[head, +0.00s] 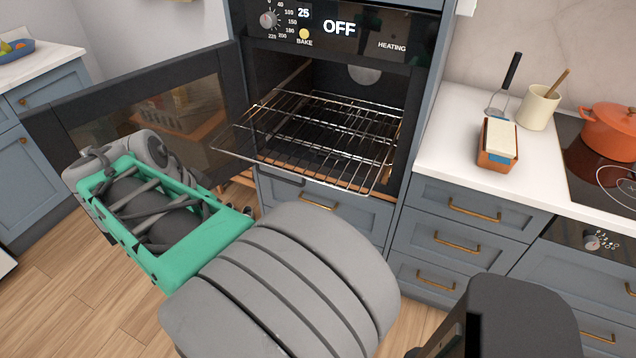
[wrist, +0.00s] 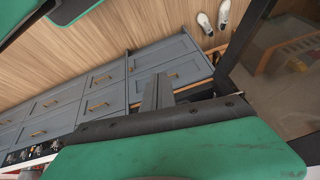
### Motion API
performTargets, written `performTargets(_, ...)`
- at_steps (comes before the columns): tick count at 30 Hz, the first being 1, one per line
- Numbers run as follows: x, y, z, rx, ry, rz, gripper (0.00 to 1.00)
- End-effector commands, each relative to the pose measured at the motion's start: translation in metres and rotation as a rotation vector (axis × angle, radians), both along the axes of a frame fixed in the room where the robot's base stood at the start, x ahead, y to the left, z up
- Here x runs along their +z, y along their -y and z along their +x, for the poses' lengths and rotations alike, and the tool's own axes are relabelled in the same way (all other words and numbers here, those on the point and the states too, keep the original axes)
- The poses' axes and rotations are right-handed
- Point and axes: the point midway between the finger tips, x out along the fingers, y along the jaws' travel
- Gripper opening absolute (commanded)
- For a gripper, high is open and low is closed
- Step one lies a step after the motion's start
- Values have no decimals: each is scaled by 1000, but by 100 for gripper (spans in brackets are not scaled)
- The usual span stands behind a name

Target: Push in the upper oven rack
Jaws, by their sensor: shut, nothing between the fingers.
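The upper oven rack (head: 318,128) is a wire grid in the open oven (head: 362,74). It sticks out past the oven front, with its near edge beyond the opening. The oven door (head: 95,108) stands swung open to the left. In the head view my arm crosses the lower left, and I cannot make out my gripper's fingertips there. In the wrist view my gripper (wrist: 157,92) shows as a narrow grey finger pair beyond a dark bar, shut and empty. I cannot make out the rack in the wrist view or any contact with it.
Blue drawers (head: 318,204) lie below the oven. The counter (head: 448,150) at right holds a loaf-shaped box (head: 497,148), a utensil pot (head: 538,106) and an orange pot (head: 610,130) on the hob. Shoes (wrist: 224,14) lie on the wooden floor. The open door limits room at left.

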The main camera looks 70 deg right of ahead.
Motion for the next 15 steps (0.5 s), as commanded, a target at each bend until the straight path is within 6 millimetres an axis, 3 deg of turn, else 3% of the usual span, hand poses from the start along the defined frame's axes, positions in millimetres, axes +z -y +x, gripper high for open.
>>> performTargets(1, 11, 37, -32, -333, 42, -56, 0)
performTargets(3, 24, 69, -74, -736, 109, -150, 0)
performTargets(6, 36, 87, -116, -1103, 179, -264, 0)
performTargets(9, 38, 92, -133, -1236, 207, -314, 0)
performTargets(15, 15, 104, -146, -1242, 208, -316, 0)
